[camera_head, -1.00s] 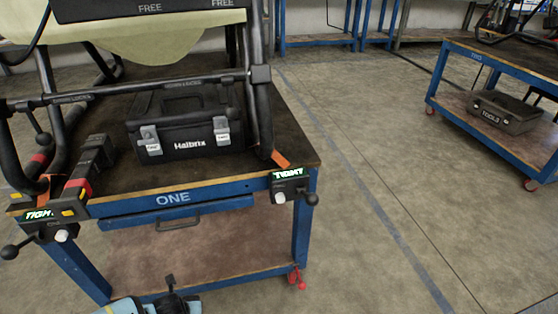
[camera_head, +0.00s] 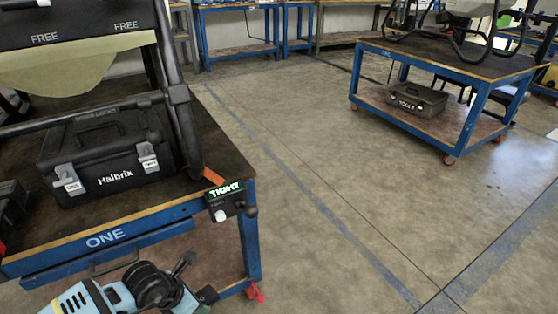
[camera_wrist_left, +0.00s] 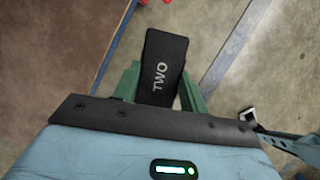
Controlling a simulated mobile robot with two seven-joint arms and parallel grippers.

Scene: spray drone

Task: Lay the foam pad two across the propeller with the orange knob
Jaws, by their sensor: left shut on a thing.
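In the left wrist view, the foam pad two (camera_wrist_left: 165,70) is a black block with white TWO lettering. The green fingers of my left gripper (camera_wrist_left: 160,88) are shut on it, one on each side, and hold it above the concrete floor. In the head view a light blue and black part of my arm shows at the bottom left, but the pad cannot be made out there. My right gripper is in neither view. No propeller and no orange knob show in these frames.
Blue workbench ONE (camera_head: 150,226) at left carries a black Halbrix toolbox (camera_head: 108,160), a dark tubular frame (camera_head: 180,100) and a clamp box reading TIGHT (camera_head: 228,202). Another blue bench (camera_head: 482,72) stands at the far right, with a toolbox (camera_head: 416,98) on its shelf. Open floor lies between.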

